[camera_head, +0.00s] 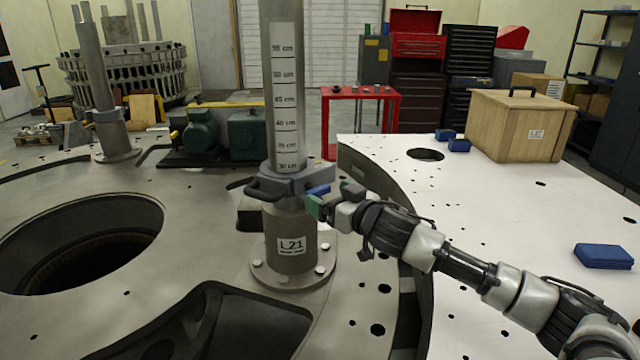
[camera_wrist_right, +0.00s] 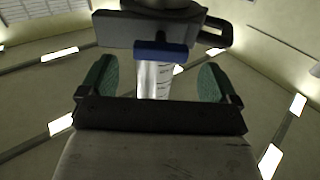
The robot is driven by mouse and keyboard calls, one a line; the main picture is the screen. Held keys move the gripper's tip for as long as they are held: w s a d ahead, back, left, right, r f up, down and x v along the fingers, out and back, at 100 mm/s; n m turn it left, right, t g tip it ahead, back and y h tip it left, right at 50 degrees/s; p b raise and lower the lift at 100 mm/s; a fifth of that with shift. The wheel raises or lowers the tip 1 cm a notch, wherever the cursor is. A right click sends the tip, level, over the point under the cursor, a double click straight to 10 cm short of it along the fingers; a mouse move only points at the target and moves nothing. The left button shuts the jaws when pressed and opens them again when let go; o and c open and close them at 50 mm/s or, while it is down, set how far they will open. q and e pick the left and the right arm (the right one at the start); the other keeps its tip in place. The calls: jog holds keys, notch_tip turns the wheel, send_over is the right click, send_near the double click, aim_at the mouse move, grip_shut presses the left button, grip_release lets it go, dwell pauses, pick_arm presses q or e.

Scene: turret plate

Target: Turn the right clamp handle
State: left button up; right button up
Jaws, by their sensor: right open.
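A grey clamp (camera_head: 292,182) sits around the upright column (camera_head: 284,100) with the centimetre scale. A black loop handle (camera_head: 262,192) sticks out on its left. A blue handle (camera_head: 318,190) sits on its right side. My right gripper (camera_head: 333,198) is beside the blue handle, with its green fingers apart. In the right wrist view, the blue handle (camera_wrist_right: 162,51) crosses the gap just beyond the open fingers (camera_wrist_right: 153,84), with the grey clamp (camera_wrist_right: 122,30) behind it. I cannot tell whether a finger touches it. My left gripper is not in view.
The column stands on a bolted base labelled L21 (camera_head: 291,246) on the grey plate (camera_head: 200,190). A large round hole (camera_head: 80,240) lies at left. On the white plate (camera_head: 480,230) at right are a wooden crate (camera_head: 520,125) and blue blocks (camera_head: 604,256).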

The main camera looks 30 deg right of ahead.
aim_at(321, 191)
jog(key=shift+p+x, duration=0.35)
jog(key=shift+x, duration=1.45)
jog(key=c, duration=0.9)
